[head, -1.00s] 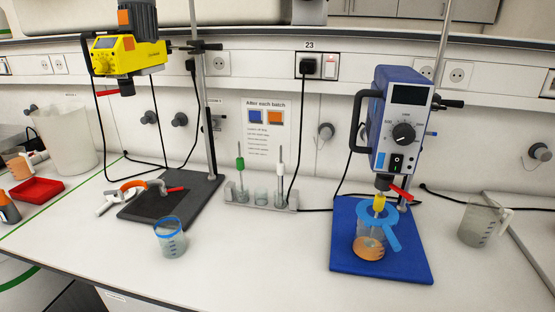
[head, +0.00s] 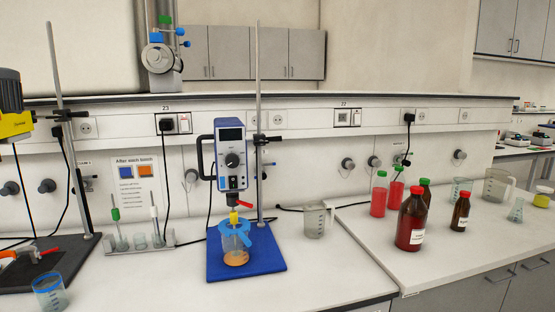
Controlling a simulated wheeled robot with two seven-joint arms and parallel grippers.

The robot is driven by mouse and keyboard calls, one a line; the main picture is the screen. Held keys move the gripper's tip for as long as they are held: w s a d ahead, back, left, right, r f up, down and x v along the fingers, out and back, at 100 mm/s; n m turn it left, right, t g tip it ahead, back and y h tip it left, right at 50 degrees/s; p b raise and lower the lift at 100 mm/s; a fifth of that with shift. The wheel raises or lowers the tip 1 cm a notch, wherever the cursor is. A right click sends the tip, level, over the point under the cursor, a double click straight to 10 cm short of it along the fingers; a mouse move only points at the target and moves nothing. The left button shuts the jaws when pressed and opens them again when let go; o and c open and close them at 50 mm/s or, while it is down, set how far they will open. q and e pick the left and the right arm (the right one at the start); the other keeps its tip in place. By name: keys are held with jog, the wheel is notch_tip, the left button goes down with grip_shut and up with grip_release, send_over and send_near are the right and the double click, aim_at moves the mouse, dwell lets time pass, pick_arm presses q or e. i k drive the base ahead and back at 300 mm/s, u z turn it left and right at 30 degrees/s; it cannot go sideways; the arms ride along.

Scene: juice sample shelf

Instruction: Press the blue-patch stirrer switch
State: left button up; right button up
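The blue overhead stirrer (head: 231,150) hangs on its stand in the middle of the head view. Its front has a dark display, a round black knob (head: 232,160) and, below, a small black rocker switch (head: 233,183). The switch's position is too small to tell. Under the stirrer, a beaker (head: 236,250) with orange liquid and a blue clamp ring around it stands on the blue base plate (head: 262,266). A red-handled lever sits below the motor. Neither of my grippers is in view.
The yellow stirrer (head: 12,105) is cut off at the left edge. A poster (head: 137,190) with blue and orange squares hangs on the wall. A glass jug (head: 316,222) stands right of the blue plate. Bottles, including a large brown one (head: 411,222), stand farther right.

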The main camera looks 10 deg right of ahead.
aim_at(232, 179)
jog(key=z, duration=0.3)
jog(key=k, duration=0.35)
jog(key=u, duration=0.85)
jog(key=i, duration=1.5)
jog(key=u, duration=0.2)
jog(key=k, duration=0.3)
jog(key=z, duration=0.25)
